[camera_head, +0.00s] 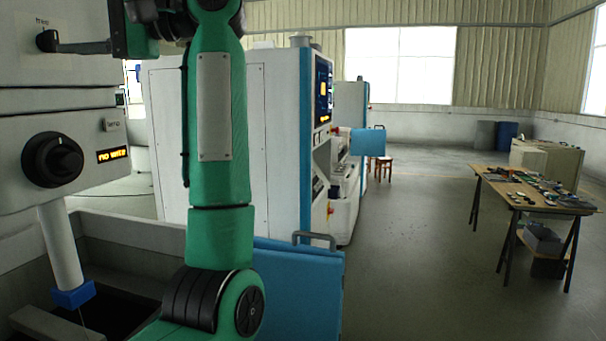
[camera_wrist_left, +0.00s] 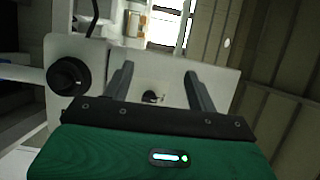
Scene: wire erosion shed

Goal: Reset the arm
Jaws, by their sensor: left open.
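My left arm is green and rises through the left of the head view. My left gripper (camera_wrist_left: 159,72) is open in the left wrist view, its two dark fingers apart with nothing held between them. A small black knob (camera_wrist_left: 152,97) on the pale machine panel (camera_wrist_left: 215,75) shows between the fingers. Whether they touch it I cannot tell. In the head view the small knob (camera_head: 46,40) is at the top left, with a dark finger pointing at it. A large black dial (camera_head: 53,159) sits lower on the machine, beside an orange "no wire" display (camera_head: 113,155). My right gripper is not in view.
Below the dial is an open tank (camera_head: 115,235) with a white column (camera_head: 60,250) ending in a blue block. A blue panel with a handle (camera_head: 300,285) stands right of my arm. The floor (camera_head: 410,240) is clear toward a cluttered workbench (camera_head: 500,187).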

